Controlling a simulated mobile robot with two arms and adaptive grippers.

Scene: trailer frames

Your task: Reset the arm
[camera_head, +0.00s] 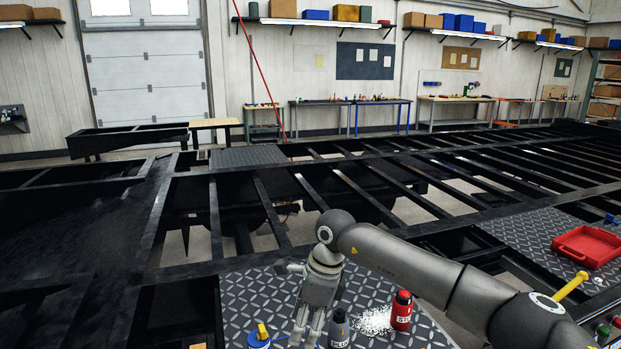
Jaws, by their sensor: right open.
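My right arm (420,262) comes in from the right and bends down at its wrist. My right gripper (307,336) points down over the patterned metal plate (245,297) at the bottom of the view. Its fingers are apart with nothing seen between them. My left gripper is not in view.
A red bottle (402,311) stands beside a white pile (373,321) on the plate. A red tray (587,246) lies on another plate at right. The black trailer frame (215,218) has open gaps between its beams. Workbenches (375,103) line the far wall.

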